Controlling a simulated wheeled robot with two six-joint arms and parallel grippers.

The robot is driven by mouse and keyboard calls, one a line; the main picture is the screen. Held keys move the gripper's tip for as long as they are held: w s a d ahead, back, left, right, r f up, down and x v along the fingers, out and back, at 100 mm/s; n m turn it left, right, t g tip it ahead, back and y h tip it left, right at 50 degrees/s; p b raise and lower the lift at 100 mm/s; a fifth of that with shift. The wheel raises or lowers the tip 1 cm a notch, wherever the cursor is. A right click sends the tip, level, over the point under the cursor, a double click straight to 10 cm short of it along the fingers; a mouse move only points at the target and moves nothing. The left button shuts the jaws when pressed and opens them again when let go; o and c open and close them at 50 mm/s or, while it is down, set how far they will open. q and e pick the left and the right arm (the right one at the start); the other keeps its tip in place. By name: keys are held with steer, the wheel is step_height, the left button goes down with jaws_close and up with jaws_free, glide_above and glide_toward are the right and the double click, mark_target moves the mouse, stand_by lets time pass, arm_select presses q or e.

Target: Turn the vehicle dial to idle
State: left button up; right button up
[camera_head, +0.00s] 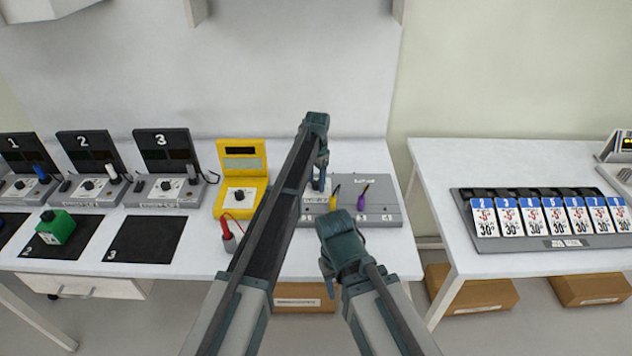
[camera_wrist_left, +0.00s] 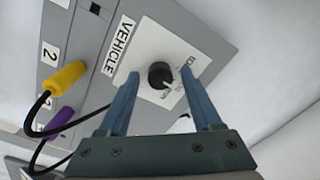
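The vehicle dial (camera_wrist_left: 160,76) is a small black knob with a white pointer mark on a white plate. The plate is labelled VEHICLE and sits on a grey panel (camera_wrist_left: 188,32), with small print beside the knob that is hard to read. My left gripper (camera_wrist_left: 159,72) is open, its two blue fingers on either side of the dial; I cannot tell whether they touch it. In the head view my left gripper (camera_head: 321,172) points down over the grey panel (camera_head: 385,208) and hides the dial. My right gripper (camera_head: 327,268) hangs near the table's front edge, its fingers mostly hidden.
Yellow (camera_head: 335,194) and purple (camera_head: 363,192) plugs stand in the panel close to the left gripper. A yellow meter (camera_head: 240,160) and a red probe (camera_head: 227,236) are to the left, then several numbered stations. A card rack (camera_head: 545,241) is on the right table.

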arm_select(q)
jaws_close()
steer(key=n, duration=0.8)
stand_by(0.5)
steer(key=shift+n, duration=0.5)
steer(key=shift+o, duration=0.7)
jaws_free()
